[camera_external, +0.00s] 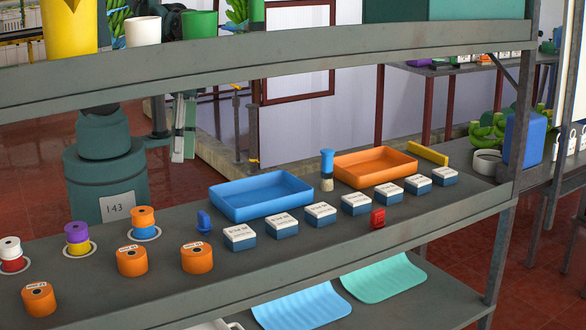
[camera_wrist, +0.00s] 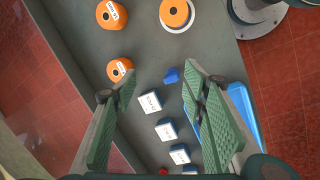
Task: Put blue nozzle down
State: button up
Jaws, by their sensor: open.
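A small blue piece that looks like the nozzle (camera_external: 204,221) stands on the grey shelf (camera_external: 150,285), left of the blue tray (camera_external: 262,196). In the wrist view the blue nozzle (camera_wrist: 171,75) is just left of the right fingertip, apparently on the shelf below. My gripper (camera_external: 184,150) is seen behind the shelf's back edge, fingers pointing down. In the wrist view my gripper (camera_wrist: 158,82) has its green-padded fingers spread wide with nothing held between them. The blue tray is partly hidden behind the right finger there.
Several white-and-blue boxes (camera_external: 320,215) line the shelf front, with a red piece (camera_external: 378,219) by them. Orange spools (camera_external: 132,261) sit at the left. A blue-topped brush (camera_external: 327,170) stands by an orange tray (camera_external: 375,166). An upper shelf (camera_external: 280,48) runs above.

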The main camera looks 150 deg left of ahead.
aim_at(204, 213)
jog(key=w+a+f+n+g+h+b, duration=0.2)
jog(key=a+f+n, duration=0.3)
jog(key=f, duration=0.5)
jog(key=shift+w+a+f+n, duration=0.3)
jog(key=shift+w+a+n, duration=0.1)
jog(key=shift+w+a, duration=0.35)
jog(key=shift+x, duration=1.3)
jog(key=shift+s, duration=0.1)
jog(key=shift+b+x, duration=0.55)
jog(key=shift+x, duration=2.05)
jog(key=shift+d+r, duration=0.1)
jog(key=c, duration=0.9)
